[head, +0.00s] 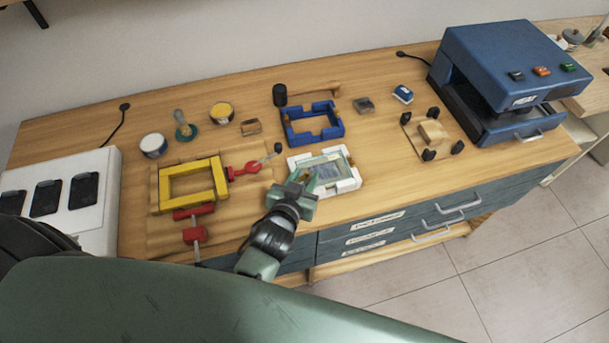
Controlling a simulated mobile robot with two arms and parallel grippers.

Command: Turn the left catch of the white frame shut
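The white frame (347,184) lies on the bench near its front edge, with a pale greenish pane inside it. My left gripper (303,178) is at the frame's left side, pointing away from me. Its two fingertips show a small gap between them, with nothing clearly held. The gripper covers the frame's left side, so the left catch and how it is turned cannot be made out. Whether the fingers touch the frame cannot be told. My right gripper is not in view.
A blue frame (290,134) lies just behind. A yellow frame (155,190) with red clamps (194,235) is to the left. A blue press (490,60) stands at the right. A wooden block (433,132) sits among black knobs. Bench right of the white frame is clear.

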